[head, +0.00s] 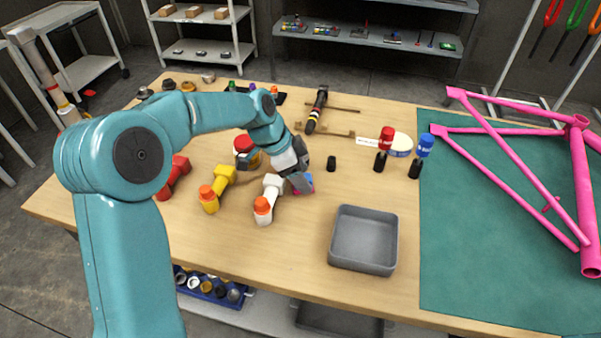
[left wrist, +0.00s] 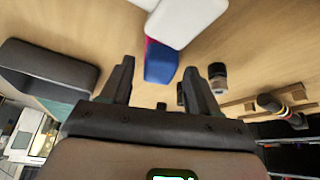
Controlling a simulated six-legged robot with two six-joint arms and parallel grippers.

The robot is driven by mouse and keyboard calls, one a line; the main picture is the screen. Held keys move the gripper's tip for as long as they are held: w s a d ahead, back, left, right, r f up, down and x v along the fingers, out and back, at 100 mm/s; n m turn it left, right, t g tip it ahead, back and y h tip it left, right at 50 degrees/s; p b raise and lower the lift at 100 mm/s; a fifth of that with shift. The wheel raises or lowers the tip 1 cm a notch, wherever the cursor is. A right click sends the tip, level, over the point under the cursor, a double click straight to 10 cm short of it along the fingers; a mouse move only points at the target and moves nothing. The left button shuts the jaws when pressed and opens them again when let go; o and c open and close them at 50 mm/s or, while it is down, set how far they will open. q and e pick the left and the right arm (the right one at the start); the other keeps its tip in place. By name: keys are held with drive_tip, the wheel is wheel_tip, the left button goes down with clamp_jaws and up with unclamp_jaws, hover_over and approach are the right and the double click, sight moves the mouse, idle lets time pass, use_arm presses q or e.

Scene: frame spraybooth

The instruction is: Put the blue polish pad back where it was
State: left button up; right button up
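A small blue block with a magenta side (head: 307,184), which looks like the blue polish pad, lies on the wooden table by the white tool with the orange end (head: 268,200). In the left wrist view the blue block (left wrist: 160,63) is ahead of the fingers, near the white tool (left wrist: 185,20), which partly covers it. My left gripper (head: 300,182) is low over the table at the block and hides part of it. The left wrist view shows its fingers (left wrist: 156,82) apart, with nothing between them. My right gripper is not in view.
A grey tray (head: 364,240) stands to the right. Yellow (head: 215,188) and red (head: 174,178) tools lie to the left. A small black cylinder (head: 332,163) and red-topped (head: 385,148) and blue-topped (head: 421,155) items stand right. A pink frame (head: 580,190) lies on the green mat (head: 470,230).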

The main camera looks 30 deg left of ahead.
use_arm(q)
drive_tip(key=shift+r, duration=0.2)
drive_tip(key=v, duration=1.2)
drive_tip(key=shift+p, duration=0.3)
drive_tip(key=shift+f, duration=0.1)
